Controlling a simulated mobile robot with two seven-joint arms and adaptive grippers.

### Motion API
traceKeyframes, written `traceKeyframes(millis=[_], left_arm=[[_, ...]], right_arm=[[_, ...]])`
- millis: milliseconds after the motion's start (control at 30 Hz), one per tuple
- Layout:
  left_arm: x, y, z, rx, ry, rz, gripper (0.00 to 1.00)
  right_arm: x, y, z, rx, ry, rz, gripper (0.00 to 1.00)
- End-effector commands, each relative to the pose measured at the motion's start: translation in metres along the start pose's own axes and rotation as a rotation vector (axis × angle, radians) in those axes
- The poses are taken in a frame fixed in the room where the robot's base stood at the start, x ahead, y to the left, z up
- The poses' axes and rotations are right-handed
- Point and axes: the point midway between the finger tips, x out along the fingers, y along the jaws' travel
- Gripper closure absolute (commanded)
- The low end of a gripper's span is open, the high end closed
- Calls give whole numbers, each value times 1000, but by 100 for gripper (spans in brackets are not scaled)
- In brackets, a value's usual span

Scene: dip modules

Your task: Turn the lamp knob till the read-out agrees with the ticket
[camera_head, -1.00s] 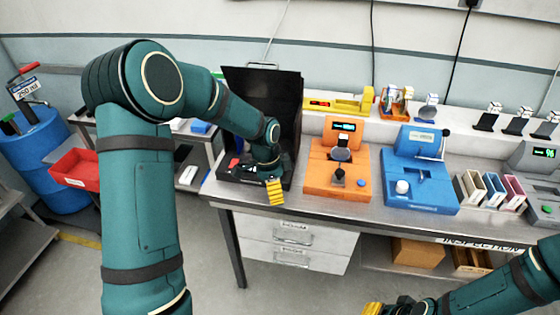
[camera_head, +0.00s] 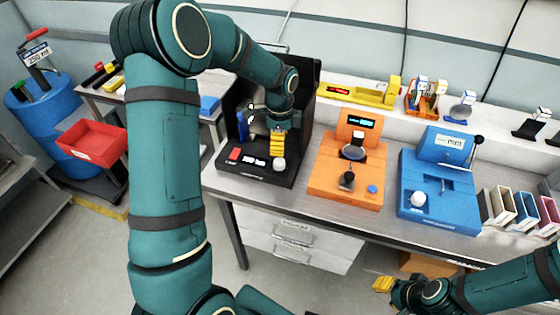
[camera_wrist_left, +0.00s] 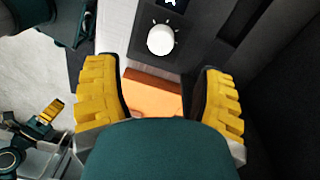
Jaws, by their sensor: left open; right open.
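A white round knob (camera_head: 279,164) stands on the front right of the black booth (camera_head: 255,176). In the left wrist view the knob (camera_wrist_left: 161,40) sits on a dark panel with white tick marks around it. My left gripper (camera_head: 277,144) is just above and behind the knob in the head view. Its yellow fingers (camera_wrist_left: 160,100) are spread apart with nothing between them, and the knob lies beyond them. My right gripper (camera_head: 384,284) is low at the bottom right, away from the booth. I cannot make out the booth's read-out or a ticket; small white labels (camera_head: 254,161) show on its front.
An orange device (camera_head: 340,182) with a lit display stands right of the booth. A blue device (camera_head: 440,190) and several upright binders (camera_head: 510,208) are further right. A yellow device (camera_head: 350,94) is on the back ledge. A red bin (camera_head: 92,145) is at left.

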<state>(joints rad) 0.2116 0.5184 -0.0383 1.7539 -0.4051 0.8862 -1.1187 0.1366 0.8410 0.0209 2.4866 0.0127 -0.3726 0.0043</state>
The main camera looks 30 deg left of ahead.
Motion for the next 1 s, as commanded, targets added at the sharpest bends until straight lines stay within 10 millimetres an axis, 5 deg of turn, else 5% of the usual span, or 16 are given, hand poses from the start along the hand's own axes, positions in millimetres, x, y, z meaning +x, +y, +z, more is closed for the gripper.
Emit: traceKeyframes(millis=[400,867,1000], left_arm=[[72,0,0,-1,0,2,31],[83,0,0,-2,1,-1,31],[83,0,0,-1,1,-1,71]], right_arm=[[6,2,0,0,1,1,62],[6,2,0,0,1,1,62],[6,2,0,0,1,1,62]])
